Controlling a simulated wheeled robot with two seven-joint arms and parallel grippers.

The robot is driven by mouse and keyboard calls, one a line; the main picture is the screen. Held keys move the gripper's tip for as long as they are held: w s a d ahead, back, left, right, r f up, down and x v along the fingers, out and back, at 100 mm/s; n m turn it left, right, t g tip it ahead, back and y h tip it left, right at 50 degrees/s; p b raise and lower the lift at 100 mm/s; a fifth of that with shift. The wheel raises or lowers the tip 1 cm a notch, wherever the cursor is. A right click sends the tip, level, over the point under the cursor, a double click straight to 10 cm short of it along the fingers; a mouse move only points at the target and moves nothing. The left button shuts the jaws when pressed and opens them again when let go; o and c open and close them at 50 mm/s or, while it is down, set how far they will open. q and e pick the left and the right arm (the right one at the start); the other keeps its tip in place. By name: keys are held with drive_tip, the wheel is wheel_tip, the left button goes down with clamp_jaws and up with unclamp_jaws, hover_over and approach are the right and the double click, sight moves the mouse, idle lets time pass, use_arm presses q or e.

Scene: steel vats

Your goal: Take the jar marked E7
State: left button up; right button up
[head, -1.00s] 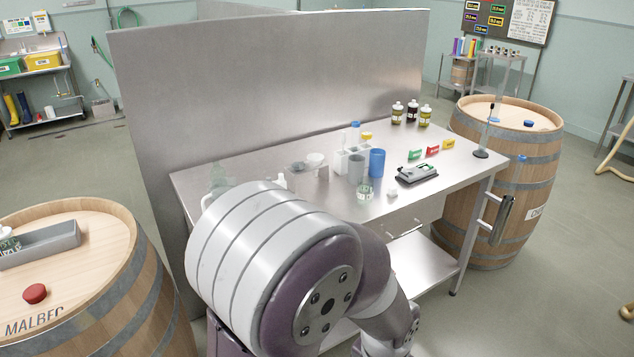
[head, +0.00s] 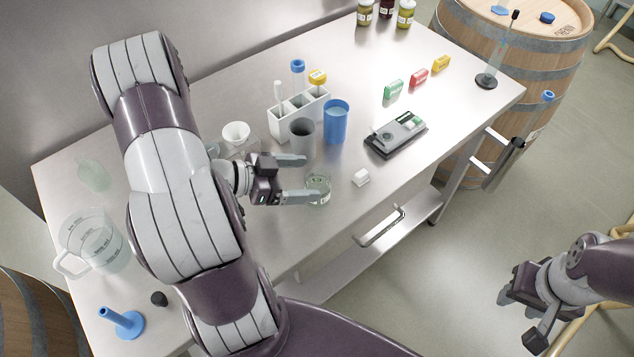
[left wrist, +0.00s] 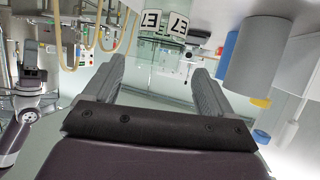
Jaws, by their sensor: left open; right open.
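The small clear glass jar (head: 319,189) stands on the steel table. In the left wrist view its white label reading E7 (left wrist: 178,24) shows, with a second E7 label beside it. My left gripper (head: 311,178) is open and low over the table, pointing right, with its fingertips at the jar. In the left wrist view the jar shows in the gap between and beyond the open fingers (left wrist: 160,70). I cannot tell how far it is between them. My right gripper (head: 520,318) is open and empty, off the table at the lower right.
A grey cup (head: 302,138), a blue cup (head: 336,121) and a white rack (head: 290,118) stand just behind the left gripper. A clear measuring jug (head: 92,240) stands at left.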

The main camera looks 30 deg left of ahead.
sight(328, 178)
use_arm(q)
drive_tip(key=d, duration=0.1)
drive_tip(key=w+d, duration=0.1)
drive_tip(key=d, duration=0.1)
drive_tip(key=shift+w+d+f, duration=0.1)
drive_tip(key=shift+w+f, duration=0.05)
drive_tip(key=shift+f, duration=0.25)
drive_tip(key=shift+w+d+f, duration=0.25)
drive_tip(key=shift+w+f, duration=0.05)
drive_tip(key=shift+w, duration=0.2)
drive_tip(key=shift+w+d+f, duration=0.2)
drive_tip(key=shift+w+f, duration=0.05)
drive_tip(key=shift+w, duration=0.25)
drive_tip(key=shift+w+f, duration=0.1)
drive_tip(key=shift+w, duration=0.2)
drive_tip(key=shift+s, duration=0.15)
drive_tip(key=c, duration=1.1)
